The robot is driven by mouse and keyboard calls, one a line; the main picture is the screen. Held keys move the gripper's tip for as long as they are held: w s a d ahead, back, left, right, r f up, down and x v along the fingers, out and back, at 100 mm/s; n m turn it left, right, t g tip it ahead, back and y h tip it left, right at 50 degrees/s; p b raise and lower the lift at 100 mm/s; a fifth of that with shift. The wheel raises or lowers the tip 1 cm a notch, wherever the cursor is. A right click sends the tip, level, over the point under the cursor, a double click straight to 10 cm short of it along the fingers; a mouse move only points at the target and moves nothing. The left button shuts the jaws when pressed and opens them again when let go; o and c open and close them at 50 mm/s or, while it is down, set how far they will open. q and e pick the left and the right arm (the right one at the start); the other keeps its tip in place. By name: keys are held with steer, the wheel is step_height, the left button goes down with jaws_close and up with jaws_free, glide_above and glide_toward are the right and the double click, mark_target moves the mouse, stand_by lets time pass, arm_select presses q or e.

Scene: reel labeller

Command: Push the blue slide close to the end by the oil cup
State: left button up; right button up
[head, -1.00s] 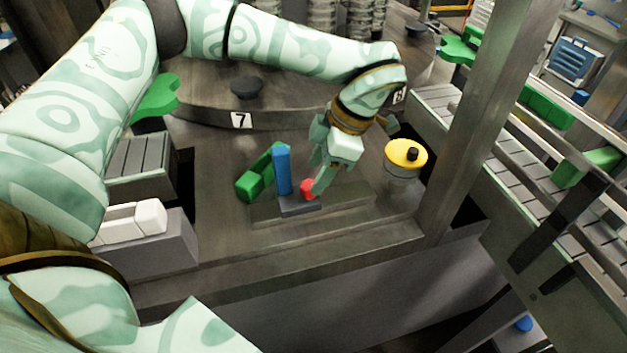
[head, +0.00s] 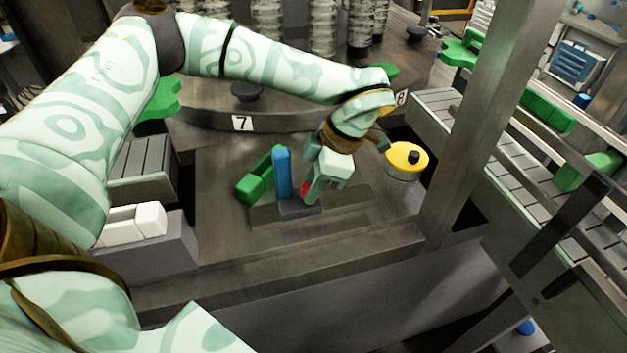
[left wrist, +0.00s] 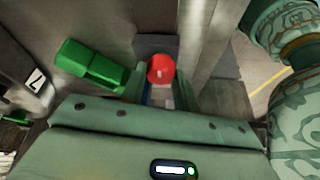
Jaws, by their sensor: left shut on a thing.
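The blue slide (head: 283,174) stands upright on a small dark block near the left part of a low grey rail (head: 345,200). A red knob (head: 305,190) sits just right of it, partly hidden by my gripper. It shows as a round red top in the left wrist view (left wrist: 160,68). My left gripper (head: 312,190) reaches down from the upper right, its fingers on either side of the red knob, shut on it. The oil cup (head: 403,172) with its yellow lid and black cap stands past the rail's right end. My right gripper is not in view.
A green block (head: 258,178) lies left of the blue slide, close to it. White pieces (head: 135,222) sit on a grey block at left. The rail is bare between the knob and its right end. A thick metal post (head: 480,120) rises right of the oil cup.

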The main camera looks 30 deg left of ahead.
arm_select(q)
steer(key=shift+r+m+p, duration=0.2)
steer(key=shift+m+p, duration=0.1)
steer(key=shift+p, duration=0.25)
steer(key=m+t+p, duration=0.1)
steer(key=m+p, duration=0.2)
steer(key=m+t+p, duration=0.1)
steer(key=m+p, duration=0.1)
steer(key=p, duration=0.2)
steer(key=shift+s+d+r+m+y, duration=0.1)
steer(key=shift+s+m+y, duration=0.1)
steer(key=shift+m+y, duration=0.2)
steer(key=shift+f+m+t+p, duration=0.2)
steer(key=shift+m+t+p, duration=0.9)
steer(key=shift+m+p, duration=0.7)
steer(key=shift+m, duration=0.3)
steer(key=o, duration=1)
steer(key=shift+s, duration=0.1)
